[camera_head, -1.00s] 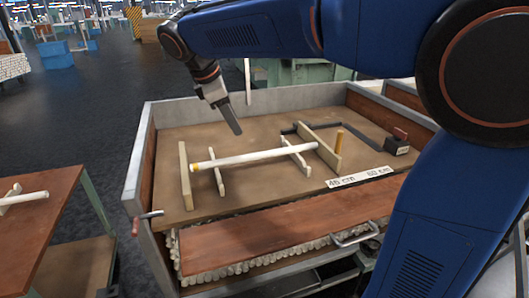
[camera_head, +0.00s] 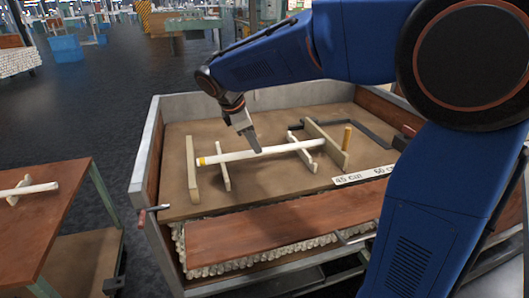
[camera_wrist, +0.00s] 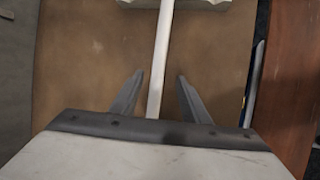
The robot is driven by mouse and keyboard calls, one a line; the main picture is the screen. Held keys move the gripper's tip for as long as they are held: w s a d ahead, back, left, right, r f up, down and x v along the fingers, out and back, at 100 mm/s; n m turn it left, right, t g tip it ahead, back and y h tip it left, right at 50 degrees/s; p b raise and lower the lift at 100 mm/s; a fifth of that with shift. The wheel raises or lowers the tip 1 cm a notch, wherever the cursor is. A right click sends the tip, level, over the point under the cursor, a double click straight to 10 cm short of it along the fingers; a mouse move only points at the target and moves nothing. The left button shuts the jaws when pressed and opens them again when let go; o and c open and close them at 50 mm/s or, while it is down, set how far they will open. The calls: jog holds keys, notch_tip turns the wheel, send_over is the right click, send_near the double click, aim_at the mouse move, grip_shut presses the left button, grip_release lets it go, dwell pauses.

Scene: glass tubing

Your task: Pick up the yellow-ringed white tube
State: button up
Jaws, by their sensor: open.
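The white tube (camera_head: 280,149) with a yellow ring (camera_head: 201,161) at its left end lies across two pale wooden supports (camera_head: 223,164) on the brown bench top. In the wrist view the tube (camera_wrist: 160,60) runs lengthwise between the two fingers of my gripper (camera_wrist: 158,82). The fingers are open, with a gap on each side of the tube. In the head view my gripper (camera_head: 257,150) points down at the middle of the tube. Whether the fingertips reach below the tube is unclear. The yellow ring is outside the wrist view.
Taller wooden boards (camera_head: 191,170) stand beyond the tube's ends. Raised walls (camera_head: 147,150) edge the bench. Another table (camera_head: 60,205) with a white tube is at left.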

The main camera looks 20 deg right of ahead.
aim_at(265, 151)
jog(key=shift+x, duration=2.6)
jog(key=shift+w+d+r, duration=0.1)
jog(key=shift+w+d, duration=0.05)
jog(key=shift+d, duration=0.05)
grip_shut()
